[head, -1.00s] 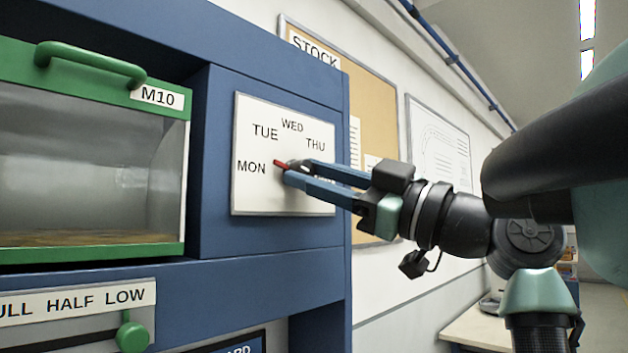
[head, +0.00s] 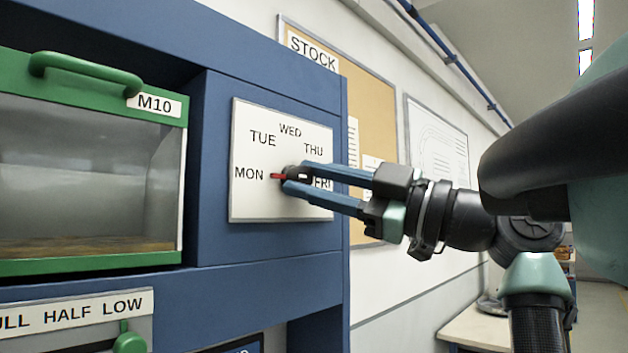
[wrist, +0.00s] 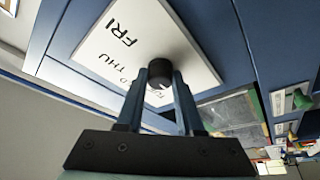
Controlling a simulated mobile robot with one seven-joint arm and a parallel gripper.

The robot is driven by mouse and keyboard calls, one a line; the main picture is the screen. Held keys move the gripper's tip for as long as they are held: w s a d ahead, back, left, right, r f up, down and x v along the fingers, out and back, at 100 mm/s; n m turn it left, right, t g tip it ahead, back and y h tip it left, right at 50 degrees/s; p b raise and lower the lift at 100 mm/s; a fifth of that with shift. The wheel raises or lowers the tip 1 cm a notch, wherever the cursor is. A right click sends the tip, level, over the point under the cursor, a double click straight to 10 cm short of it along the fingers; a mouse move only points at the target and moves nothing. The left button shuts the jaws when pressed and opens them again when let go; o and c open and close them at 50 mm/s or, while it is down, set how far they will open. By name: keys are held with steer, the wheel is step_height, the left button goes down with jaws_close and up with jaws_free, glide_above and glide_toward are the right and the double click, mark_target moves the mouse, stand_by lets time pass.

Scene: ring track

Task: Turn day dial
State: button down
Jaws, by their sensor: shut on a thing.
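The day dial's white plate (head: 255,200) is on the blue cabinet face, marked MON, TUE, WED, THU and FRI. Its dark round knob (head: 291,173) sits at the plate's middle, with a red pointer (head: 276,176) aimed left toward MON. My gripper (head: 290,178) reaches in from the right and is shut on the knob, one blue finger above and one below. In the wrist view the knob (wrist: 160,70) is between the fingertips, with FRI and THU readable on the plate (wrist: 150,30). The fingers hide part of the knob.
A green-framed clear bin (head: 85,190) marked M10 is to the left. Below it are a FULL HALF LOW label (head: 75,312) and a green knob (head: 129,343). A cork STOCK board (head: 375,110) hangs on the wall behind; the space right of the cabinet is open.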

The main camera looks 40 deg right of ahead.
steer(key=c, duration=0.5)
jaws_free()
steer(key=shift+c, duration=0.2)
steer(key=b+v, duration=0.4)
steer(key=v, duration=0.9)
